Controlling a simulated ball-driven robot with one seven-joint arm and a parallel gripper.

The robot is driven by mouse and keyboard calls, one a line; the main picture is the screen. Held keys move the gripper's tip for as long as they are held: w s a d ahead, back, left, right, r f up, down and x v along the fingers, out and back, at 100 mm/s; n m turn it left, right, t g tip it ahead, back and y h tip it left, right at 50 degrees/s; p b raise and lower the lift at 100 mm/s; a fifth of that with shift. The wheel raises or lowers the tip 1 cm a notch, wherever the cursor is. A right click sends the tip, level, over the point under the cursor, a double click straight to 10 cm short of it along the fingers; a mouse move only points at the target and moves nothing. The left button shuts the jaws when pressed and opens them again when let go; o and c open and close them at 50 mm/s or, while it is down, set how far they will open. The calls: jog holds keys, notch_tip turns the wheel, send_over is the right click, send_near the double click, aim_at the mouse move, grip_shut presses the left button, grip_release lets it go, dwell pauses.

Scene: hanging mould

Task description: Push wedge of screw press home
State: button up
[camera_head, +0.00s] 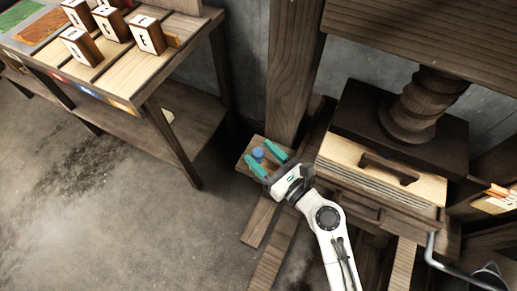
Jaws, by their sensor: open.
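The dark wooden screw press stands at the right, with a thick threaded screw (412,108) above a dark pressing block (350,108). Below the block are a pale board with a dark handle (388,168) and a stack of thin layers. My gripper (259,152) is open at the left of the press, its two green fingers pointing to the upper left. A small blue knob (257,154) shows between the fingers, over a small wooden block or ledge (245,168) by the post's foot. I cannot tell whether this is the wedge, or whether the fingers touch the knob.
A thick wooden post (292,75) rises behind my gripper. A table (110,70) with several wooden blocks stands at the upper left. Wooden beams (260,222) lie low beside the press. An orange-tipped item (497,190) sits at the far right. The floor at left is clear.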

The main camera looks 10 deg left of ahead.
jog(key=shift+x, duration=1)
grip_shut()
